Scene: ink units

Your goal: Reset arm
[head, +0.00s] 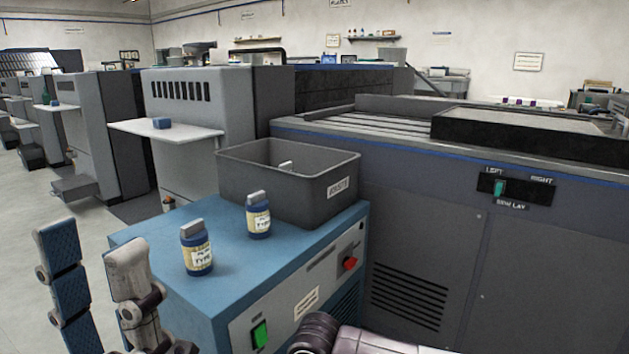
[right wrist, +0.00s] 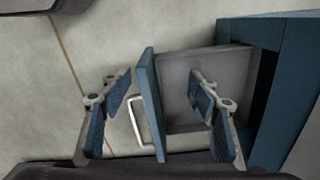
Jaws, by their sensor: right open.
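My left gripper (head: 92,240) is at the lower left of the head view, in front of the blue cabinet (head: 150,250). Its fingers are spread with nothing between them. My right gripper (right wrist: 160,82) shows in the right wrist view, open, with its fingers apart. Between the fingers in that picture is the blue front panel (right wrist: 150,95) of a pulled-out grey drawer (right wrist: 180,75) with a metal handle (right wrist: 137,118). I cannot tell whether the fingers touch it. In the head view the right gripper is out of sight; only part of my right arm shows at the bottom.
Two blue bottles (head: 197,250) (head: 259,218) stand upright on the cabinet top. Behind them is a dark grey bin (head: 250,190) with a pale-topped item inside. The cabinet has a green switch (head: 260,334) and red knob (head: 350,263). A large grey machine (head: 520,260) stands at right.

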